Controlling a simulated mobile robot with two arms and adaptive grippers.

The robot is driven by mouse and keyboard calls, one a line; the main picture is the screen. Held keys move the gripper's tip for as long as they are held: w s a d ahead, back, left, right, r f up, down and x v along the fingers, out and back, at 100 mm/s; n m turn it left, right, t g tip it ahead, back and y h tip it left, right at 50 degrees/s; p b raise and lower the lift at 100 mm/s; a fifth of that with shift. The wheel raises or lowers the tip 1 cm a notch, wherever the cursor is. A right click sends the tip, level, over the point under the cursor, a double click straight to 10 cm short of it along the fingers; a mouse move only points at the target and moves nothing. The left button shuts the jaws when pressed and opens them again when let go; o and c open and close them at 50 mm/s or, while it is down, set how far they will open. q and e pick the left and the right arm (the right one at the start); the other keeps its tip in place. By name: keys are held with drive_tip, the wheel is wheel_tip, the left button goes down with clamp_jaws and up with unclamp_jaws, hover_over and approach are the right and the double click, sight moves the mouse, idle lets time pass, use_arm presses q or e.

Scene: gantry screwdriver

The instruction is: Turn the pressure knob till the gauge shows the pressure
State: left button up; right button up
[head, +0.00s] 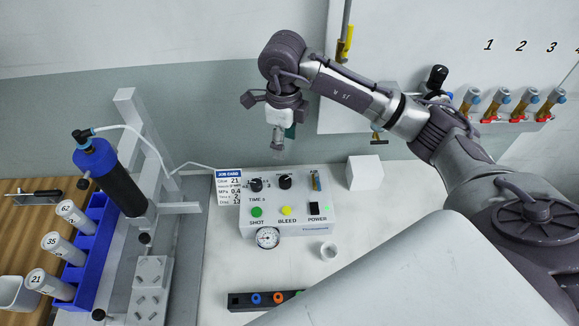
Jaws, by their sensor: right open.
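A white controller box (290,212) stands on the table with two black knobs on top. The left knob (256,185) is above the words "TIME s"; the label of the right knob (285,181) is not readable, so I cannot tell which sets the pressure. The round gauge (267,238) is on the box's front; its needle is too small to read. A job card (228,187) behind the box's left shows glue 21 and MPa about 0.4. My right gripper (279,138) is open and empty, above and behind the knobs, apart from them. My left gripper is out of view.
Green SHOT (256,212) and yellow BLEED (286,211) buttons and a black POWER switch (314,208) are on the box. A white cube (364,173) stands right of it, a small white ring (328,249) in front. A blue rack (88,250) with numbered cartridges is left.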

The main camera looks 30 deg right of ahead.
drive_tip(key=p, duration=0.1)
hover_over(285, 179)
drive_tip(key=f, duration=0.5)
drive_tip(key=shift+s+a+f, duration=0.15)
drive_tip(key=shift+s+f, duration=0.05)
wheel_tip(285, 179, down, 7)
drive_tip(key=shift+w+f+p, duration=0.1)
drive_tip(key=shift+w+p, duration=0.05)
drive_tip(key=shift+p, duration=0.55)
drive_tip(key=shift+f, duration=0.4)
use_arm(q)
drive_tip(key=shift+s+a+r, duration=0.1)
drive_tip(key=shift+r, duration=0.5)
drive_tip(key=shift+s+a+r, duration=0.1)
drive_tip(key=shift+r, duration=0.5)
use_arm(e)
clamp_jaws()
